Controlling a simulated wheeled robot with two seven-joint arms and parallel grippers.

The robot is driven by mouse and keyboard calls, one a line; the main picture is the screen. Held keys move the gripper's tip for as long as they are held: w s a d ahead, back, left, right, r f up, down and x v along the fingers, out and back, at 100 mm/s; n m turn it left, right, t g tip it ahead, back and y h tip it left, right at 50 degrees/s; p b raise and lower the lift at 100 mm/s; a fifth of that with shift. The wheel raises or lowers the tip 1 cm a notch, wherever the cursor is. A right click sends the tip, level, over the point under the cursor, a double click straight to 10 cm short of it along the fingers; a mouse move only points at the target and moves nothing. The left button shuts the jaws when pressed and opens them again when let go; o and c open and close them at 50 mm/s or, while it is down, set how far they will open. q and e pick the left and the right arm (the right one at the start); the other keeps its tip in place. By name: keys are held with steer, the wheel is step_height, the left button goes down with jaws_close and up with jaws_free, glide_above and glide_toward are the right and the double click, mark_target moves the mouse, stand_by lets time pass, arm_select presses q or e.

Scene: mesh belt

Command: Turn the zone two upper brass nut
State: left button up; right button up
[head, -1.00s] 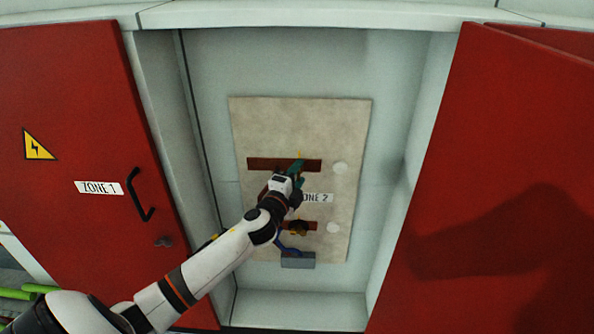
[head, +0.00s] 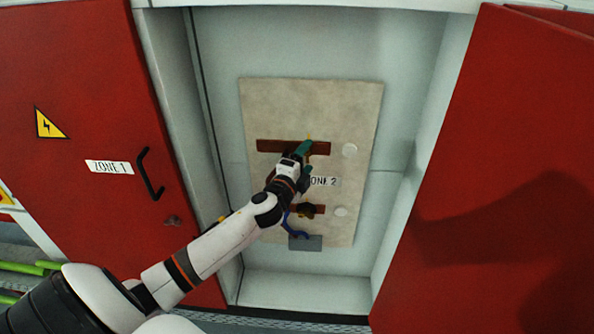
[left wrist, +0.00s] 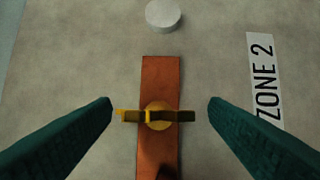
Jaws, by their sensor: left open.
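The upper brass nut (left wrist: 158,116) is a winged nut on the upper copper bar (left wrist: 162,80) of the zone 2 panel (head: 265,105). In the left wrist view its wings lie crosswise to the bar. My left gripper (left wrist: 160,108) is open, with one green finger on each side of the nut and a visible gap to each wing end. In the head view my left gripper (head: 308,152) is at the right part of the upper bar (head: 275,146) and mostly hides the nut. The lower brass nut (head: 306,211) shows below. My right gripper is not in view.
The ZONE 2 label (head: 325,181) is between the bars. White discs (head: 350,150) sit right of them. A blue cable (head: 294,230) runs to a grey box (head: 305,243). Red doors flank the recess, with the Zone 1 door (head: 85,130) on the left.

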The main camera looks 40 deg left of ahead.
arm_select(q)
steer(key=s+d+b, duration=0.1)
steer(key=s+b, duration=0.3)
steer(key=s, duration=0.7)
steer(key=shift+s+d, duration=0.15)
steer(key=shift+d, duration=0.25)
steer(key=shift+f, duration=0.1)
